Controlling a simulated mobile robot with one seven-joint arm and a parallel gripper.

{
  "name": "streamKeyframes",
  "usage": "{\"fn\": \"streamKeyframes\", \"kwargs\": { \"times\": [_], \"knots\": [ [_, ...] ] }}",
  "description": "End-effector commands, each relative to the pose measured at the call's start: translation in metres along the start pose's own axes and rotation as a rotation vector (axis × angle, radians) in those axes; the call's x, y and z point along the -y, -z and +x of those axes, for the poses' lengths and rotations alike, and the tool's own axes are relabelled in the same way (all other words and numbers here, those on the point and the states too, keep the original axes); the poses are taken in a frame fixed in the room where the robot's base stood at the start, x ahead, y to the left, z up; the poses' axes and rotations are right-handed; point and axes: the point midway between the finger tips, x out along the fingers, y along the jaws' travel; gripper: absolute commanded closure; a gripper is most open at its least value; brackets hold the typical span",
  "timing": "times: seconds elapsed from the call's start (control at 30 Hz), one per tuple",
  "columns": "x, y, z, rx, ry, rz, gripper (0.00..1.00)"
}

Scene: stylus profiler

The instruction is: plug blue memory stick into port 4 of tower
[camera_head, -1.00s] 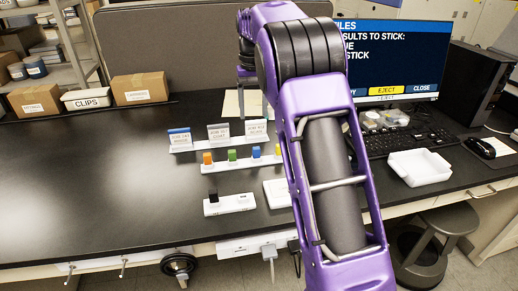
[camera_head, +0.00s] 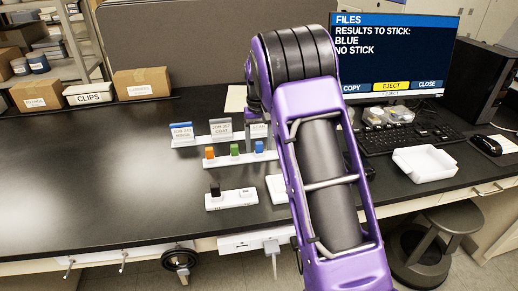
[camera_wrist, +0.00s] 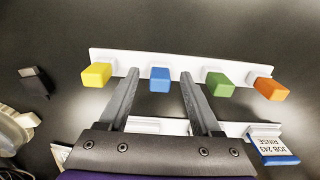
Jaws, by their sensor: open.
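The blue memory stick (camera_head: 258,147) stands in a white rack in the head view, just left of my arm. In the wrist view the blue stick (camera_wrist: 160,80) shows between the tips of my open gripper (camera_wrist: 160,75), with a finger on each side and no clear contact. The white rack (camera_wrist: 138,58) also holds a yellow stick (camera_wrist: 96,76), a green stick (camera_wrist: 220,84) and an orange stick (camera_wrist: 269,89). The black tower (camera_head: 485,85) stands at the right, beside the monitor. Its port 4 cannot be made out.
The monitor (camera_head: 395,60) reads "RESULTS TO STICK: BLUE" and "NO STICK". A keyboard (camera_head: 405,138), a white tray (camera_head: 425,163) and a mouse (camera_head: 486,145) lie on the right. A white block with a black stick (camera_head: 215,189) stands in front of the rack. The bench's left is clear.

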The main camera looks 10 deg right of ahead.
Motion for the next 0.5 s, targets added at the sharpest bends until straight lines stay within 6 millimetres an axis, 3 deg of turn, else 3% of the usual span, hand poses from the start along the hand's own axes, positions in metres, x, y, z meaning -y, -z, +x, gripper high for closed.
{"fn": "streamKeyframes", "kwargs": {
  "times": [0.2, 0.5],
  "knots": [
    [0.0000, 0.0002, 0.0008, -0.001, 0.000, 0.000, 0.35],
    [-0.0001, 0.0003, 0.0005, -0.001, -0.001, 0.000, 0.87]
  ]
}}
